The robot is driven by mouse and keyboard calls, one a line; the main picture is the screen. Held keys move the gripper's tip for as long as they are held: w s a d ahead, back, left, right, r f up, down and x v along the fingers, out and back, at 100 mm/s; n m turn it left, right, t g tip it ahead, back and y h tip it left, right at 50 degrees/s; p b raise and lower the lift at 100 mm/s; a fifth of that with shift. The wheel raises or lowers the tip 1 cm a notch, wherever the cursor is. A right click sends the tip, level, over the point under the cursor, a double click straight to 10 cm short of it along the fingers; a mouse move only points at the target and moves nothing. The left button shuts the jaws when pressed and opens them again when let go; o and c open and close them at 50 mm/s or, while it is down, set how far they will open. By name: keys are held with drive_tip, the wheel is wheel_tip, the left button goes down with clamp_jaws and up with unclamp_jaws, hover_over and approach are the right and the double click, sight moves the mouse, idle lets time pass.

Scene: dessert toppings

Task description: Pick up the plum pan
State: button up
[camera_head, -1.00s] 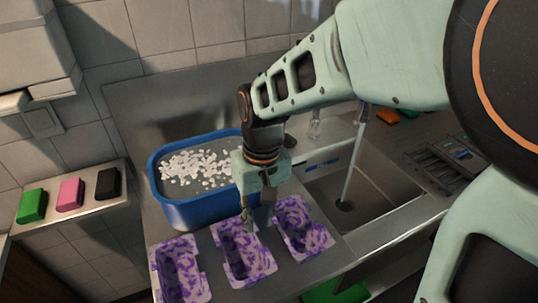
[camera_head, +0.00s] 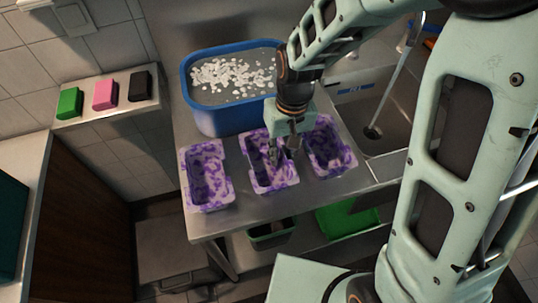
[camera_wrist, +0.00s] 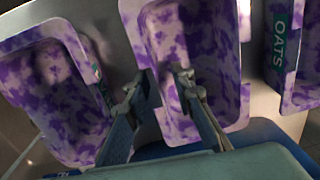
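Three purple-and-white mottled pans stand side by side on the steel counter: left (camera_head: 207,193), middle (camera_head: 260,178) and right (camera_head: 338,158). I cannot tell by look which is the plum pan. My gripper (camera_head: 285,153) is over the middle pan's right side. In the wrist view my gripper (camera_wrist: 162,87) has its fingers apart, one inside the middle pan (camera_wrist: 205,60) and one outside its side wall. Whether they touch it is unclear. The pan at the wrist view's right edge (camera_wrist: 246,60) carries an "OATS" label. The pan at the left (camera_wrist: 50,80) has an unreadable label, partly hidden.
A blue tub (camera_head: 222,122) with white pieces stands behind the pans. A sink (camera_head: 385,140) with running water is to the right. Green, pink and black blocks lie on a ledge (camera_head: 112,108) at left. A green tray (camera_head: 345,222) is below the counter.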

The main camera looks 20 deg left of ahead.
clamp_jaws()
drive_tip(key=shift+r, duration=0.15)
